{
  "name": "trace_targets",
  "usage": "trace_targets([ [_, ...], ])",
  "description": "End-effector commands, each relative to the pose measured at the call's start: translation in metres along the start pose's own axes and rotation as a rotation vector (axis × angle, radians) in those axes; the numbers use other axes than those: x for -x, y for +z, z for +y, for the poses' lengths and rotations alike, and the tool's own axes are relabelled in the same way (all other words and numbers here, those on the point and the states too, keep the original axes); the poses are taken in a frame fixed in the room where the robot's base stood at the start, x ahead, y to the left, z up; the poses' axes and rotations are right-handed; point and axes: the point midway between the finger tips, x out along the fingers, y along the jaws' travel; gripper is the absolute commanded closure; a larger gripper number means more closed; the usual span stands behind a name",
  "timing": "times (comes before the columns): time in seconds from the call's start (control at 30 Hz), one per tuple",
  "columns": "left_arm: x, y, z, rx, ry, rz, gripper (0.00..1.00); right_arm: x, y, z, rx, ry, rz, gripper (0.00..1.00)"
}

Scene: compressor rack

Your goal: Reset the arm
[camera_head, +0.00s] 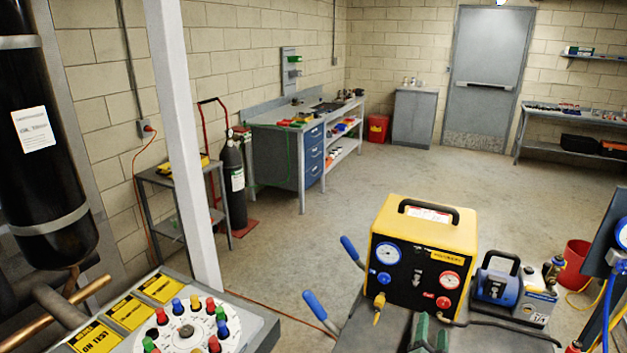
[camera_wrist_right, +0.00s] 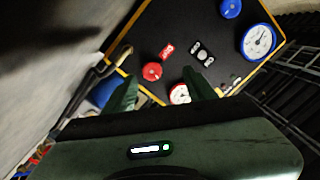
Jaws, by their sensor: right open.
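My right gripper (camera_head: 428,335) shows as green fingers at the bottom edge of the head view, in front of the yellow machine (camera_head: 418,212). In the right wrist view the two fingers of this gripper (camera_wrist_right: 162,84) stand apart with nothing between them. Beyond them is the machine's dark front panel (camera_wrist_right: 205,28), with a red knob (camera_wrist_right: 152,71), a blue-rimmed gauge (camera_wrist_right: 258,41) and a partly hidden red-rimmed gauge (camera_wrist_right: 180,94). My left gripper is not in view.
The yellow machine stands on a grey cart with blue handles (camera_head: 315,305). A blue pump (camera_head: 497,283) stands beside it. A panel with coloured knobs (camera_head: 190,320) is at lower left, near a white post (camera_head: 180,140). Open floor (camera_head: 335,200) lies behind.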

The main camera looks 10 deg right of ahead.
Motion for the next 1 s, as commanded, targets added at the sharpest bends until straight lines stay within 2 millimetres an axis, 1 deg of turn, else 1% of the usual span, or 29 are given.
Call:
trace_targets([
  [0.07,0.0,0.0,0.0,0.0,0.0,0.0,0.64,0.012,0.01,-0.018,0.042,-0.079,-0.085,0.44],
  [0.1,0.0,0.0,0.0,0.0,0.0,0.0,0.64,0.022,0.018,-0.031,0.073,-0.13,-0.146,0.44],
  [0.17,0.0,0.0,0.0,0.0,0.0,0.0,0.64,0.043,0.032,-0.049,0.135,-0.208,-0.253,0.44],
  [0.2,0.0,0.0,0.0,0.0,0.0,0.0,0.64,0.06,0.042,-0.059,0.183,-0.256,-0.33,0.44],
  [0.27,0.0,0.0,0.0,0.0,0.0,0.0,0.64,0.088,0.056,-0.07,0.261,-0.316,-0.446,0.44],
  [0.3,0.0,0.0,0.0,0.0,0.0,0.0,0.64,0.109,0.064,-0.074,0.314,-0.347,-0.524,0.44],
  [0.37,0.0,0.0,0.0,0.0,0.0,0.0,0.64,0.142,0.074,-0.076,0.399,-0.38,-0.637,0.44],
  [0.4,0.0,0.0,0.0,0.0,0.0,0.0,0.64,0.164,0.079,-0.075,0.456,-0.393,-0.711,0.44],
  [0.43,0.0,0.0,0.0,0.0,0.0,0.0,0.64,0.182,0.081,-0.072,0.499,-0.399,-0.767,0.44],
  [0.47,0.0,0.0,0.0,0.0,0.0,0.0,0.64,0.198,0.082,-0.069,0.544,-0.4,-0.819,0.44],
  [0.5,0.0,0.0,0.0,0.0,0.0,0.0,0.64,0.22,0.081,-0.063,0.6,-0.395,-0.885,0.44],
  [0.6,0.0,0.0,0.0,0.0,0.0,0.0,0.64,0.263,0.073,-0.048,0.712,-0.365,-1.014,0.44],
  [0.7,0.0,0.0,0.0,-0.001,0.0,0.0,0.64,0.294,0.062,-0.034,0.792,-0.326,-1.104,0.44],
  [0.8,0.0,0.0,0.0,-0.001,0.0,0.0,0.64,0.318,0.049,-0.022,0.854,-0.283,-1.172,0.44],
  [1.0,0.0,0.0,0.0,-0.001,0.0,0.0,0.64,0.358,0.021,-0.003,0.942,-0.195,-1.275,0.44],
])
